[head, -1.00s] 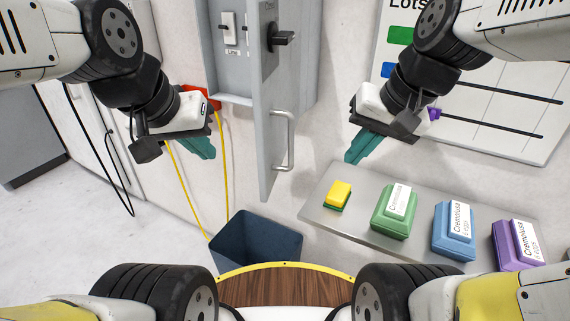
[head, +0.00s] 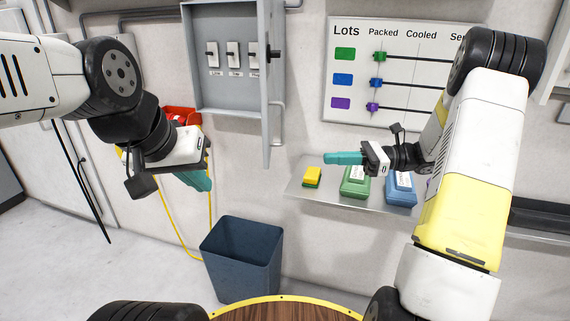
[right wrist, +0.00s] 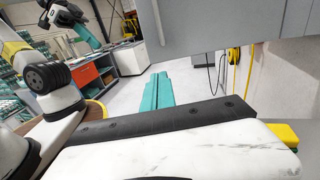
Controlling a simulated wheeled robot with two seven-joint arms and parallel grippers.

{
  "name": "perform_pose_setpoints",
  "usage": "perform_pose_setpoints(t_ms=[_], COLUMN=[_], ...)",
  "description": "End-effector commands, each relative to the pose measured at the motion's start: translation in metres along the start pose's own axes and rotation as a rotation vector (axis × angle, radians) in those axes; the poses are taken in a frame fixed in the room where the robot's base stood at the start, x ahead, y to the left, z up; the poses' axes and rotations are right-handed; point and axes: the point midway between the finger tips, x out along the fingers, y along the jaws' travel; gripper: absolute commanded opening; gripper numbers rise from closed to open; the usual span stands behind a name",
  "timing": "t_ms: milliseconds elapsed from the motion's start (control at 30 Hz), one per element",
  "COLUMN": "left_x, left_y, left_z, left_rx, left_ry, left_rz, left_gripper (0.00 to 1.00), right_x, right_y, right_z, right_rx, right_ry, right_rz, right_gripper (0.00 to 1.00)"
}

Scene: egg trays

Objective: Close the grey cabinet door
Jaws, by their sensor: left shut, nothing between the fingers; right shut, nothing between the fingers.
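The grey cabinet (head: 228,102) hangs on the wall in the head view, with several white switches inside. Its grey door (head: 266,90) stands open, seen almost edge-on at the cabinet's right side. The door's bar handle (head: 282,125) is on its right face. A large grey panel (right wrist: 230,30), probably the door, fills the upper right wrist view. My right gripper (head: 328,158) is shut and empty, its teal fingers pointing left, right of the door's lower end and apart from it in the picture. My left gripper (head: 205,184) is shut and empty, lower left of the cabinet.
A metal shelf (head: 300,190) below my right gripper holds a yellow block (head: 312,175), a green box (head: 354,188) and a blue box (head: 400,195). A dark blue bin (head: 240,262) stands below the cabinet. A Lots board (head: 350,110) hangs right.

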Motion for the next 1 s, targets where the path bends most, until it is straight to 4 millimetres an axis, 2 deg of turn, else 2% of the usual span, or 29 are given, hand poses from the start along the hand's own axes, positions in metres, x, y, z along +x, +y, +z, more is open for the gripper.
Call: perform_pose_setpoints(t_ms=[133,233,700,833,1000], left_x=[0.000,0.000,0.000,0.000,0.000], left_y=[0.000,0.000,0.000,0.000,0.000], left_z=[0.000,0.000,0.000,0.000,0.000], left_rx=[0.000,0.000,0.000,0.000,0.000], left_ry=[0.000,0.000,0.000,0.000,0.000], left_rz=[0.000,0.000,0.000,0.000,0.000], left_gripper=[0.00,0.00,0.00,0.00,0.00], right_x=[0.004,0.017,0.112,0.128,0.137], right_y=[-0.004,-0.003,-0.004,-0.004,-0.004], right_z=[-0.002,-0.002,0.000,0.000,0.001], right_rx=[0.015,0.015,0.012,0.013,0.013], right_ry=[-0.022,-0.021,-0.018,-0.018,-0.018], right_rz=[-0.010,-0.007,-0.006,-0.008,-0.009], right_gripper=[0.00,0.00,0.00,0.00,0.00])
